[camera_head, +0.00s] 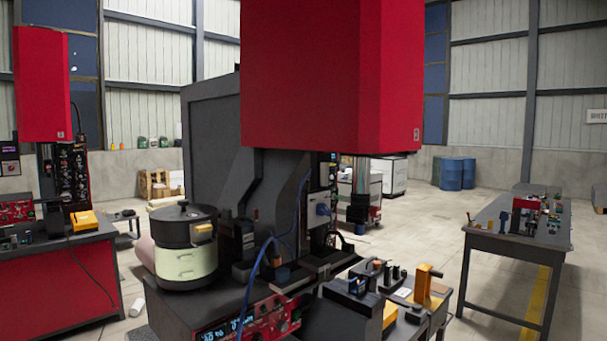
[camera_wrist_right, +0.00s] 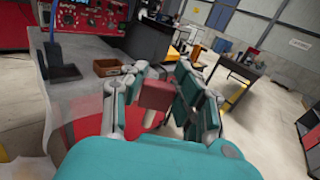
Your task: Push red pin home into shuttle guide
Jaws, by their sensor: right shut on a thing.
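My right gripper (camera_wrist_right: 160,78) shows in the right wrist view, its teal and grey fingers closed on a red block-like piece (camera_wrist_right: 155,95), which looks like the head of the red pin. A pale stem seems to show below the red part, but it is small and blurred. The piece is held in the air, with floor and a red surface behind it. I cannot make out the shuttle guide for certain in either view. Neither gripper shows in the head view, and my left gripper is not in view.
In the head view a machine with a large red head (camera_head: 330,75) stands in the middle, with a feeder pot (camera_head: 187,260) on its left. Small fixtures and an orange bracket (camera_head: 425,283) crowd its front right. In the right wrist view a brown box (camera_wrist_right: 107,67) sits on a grey bench (camera_wrist_right: 85,85).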

